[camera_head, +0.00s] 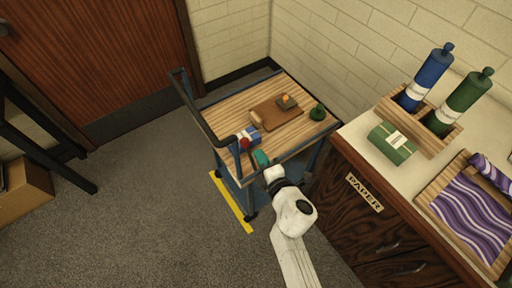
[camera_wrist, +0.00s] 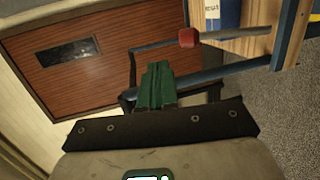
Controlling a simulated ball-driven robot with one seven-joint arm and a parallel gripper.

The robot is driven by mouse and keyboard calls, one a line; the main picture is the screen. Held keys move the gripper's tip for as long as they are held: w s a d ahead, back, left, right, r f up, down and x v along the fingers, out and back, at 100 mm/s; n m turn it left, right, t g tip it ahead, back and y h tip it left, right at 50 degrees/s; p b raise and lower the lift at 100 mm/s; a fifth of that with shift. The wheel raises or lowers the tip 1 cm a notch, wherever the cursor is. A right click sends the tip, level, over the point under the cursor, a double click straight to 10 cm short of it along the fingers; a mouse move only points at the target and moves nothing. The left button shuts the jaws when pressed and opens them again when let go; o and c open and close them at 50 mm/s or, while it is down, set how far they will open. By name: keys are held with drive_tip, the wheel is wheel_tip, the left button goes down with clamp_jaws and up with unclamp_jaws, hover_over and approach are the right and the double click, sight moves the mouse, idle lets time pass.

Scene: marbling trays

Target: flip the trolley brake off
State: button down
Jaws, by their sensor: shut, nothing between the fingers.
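The trolley (camera_head: 285,134) has a slatted wood top, a blue-grey frame and a dark push handle (camera_head: 203,118) on its left side. A red knob (camera_head: 244,144), which looks like the brake lever's end, sits at the trolley's near left corner. In the wrist view the red knob (camera_wrist: 188,38) is above and right of my fingers, beside the wood top. My gripper (camera_head: 261,158) has green fingers, which are closed together and empty in the wrist view (camera_wrist: 156,84). It is just right of and below the knob in the head view, and appears apart from it.
A wooden board (camera_head: 275,113), a dark green bottle (camera_head: 318,112) and a blue-and-white packet (camera_head: 248,136) are on the trolley top. A cabinet (camera_head: 367,205) stands close on the right. Yellow tape (camera_head: 232,202) marks the floor.

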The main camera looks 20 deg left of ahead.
drive_tip(key=shift+s+d+r+p, duration=1.05)
drive_tip(key=shift+s+d+r, duration=0.25)
drive_tip(key=shift+s, duration=0.1)
drive_tip(key=w+d+m+t+h+b, duration=0.1)
drive_tip(key=w+d+m+t+h, duration=0.2)
drive_tip(key=d+m+h, duration=1)
drive_tip(key=s+d+f+m+g+b, duration=0.1)
drive_tip(key=s+d+m+g, duration=0.2)
drive_tip(key=d, duration=0.6)
drive_tip(key=s+d+f+m+g, duration=0.1)
drive_tip(key=s+d+m, duration=0.25)
drive_tip(key=d, duration=0.55)
drive_tip(key=s+d+m+g+y+b, duration=0.1)
drive_tip(key=s+m+g, duration=0.3)
drive_tip(key=s, duration=0.8)
drive_tip(key=s+d+m+g+y, duration=0.1)
drive_tip(key=s+d+m+g, duration=0.2)
drive_tip(key=s, duration=0.9)
drive_tip(key=shift+d+f+m+g+b, duration=0.35)
drive_tip(key=shift+d+f+m+g, duration=0.15)
drive_tip(key=shift+g, duration=0.7)
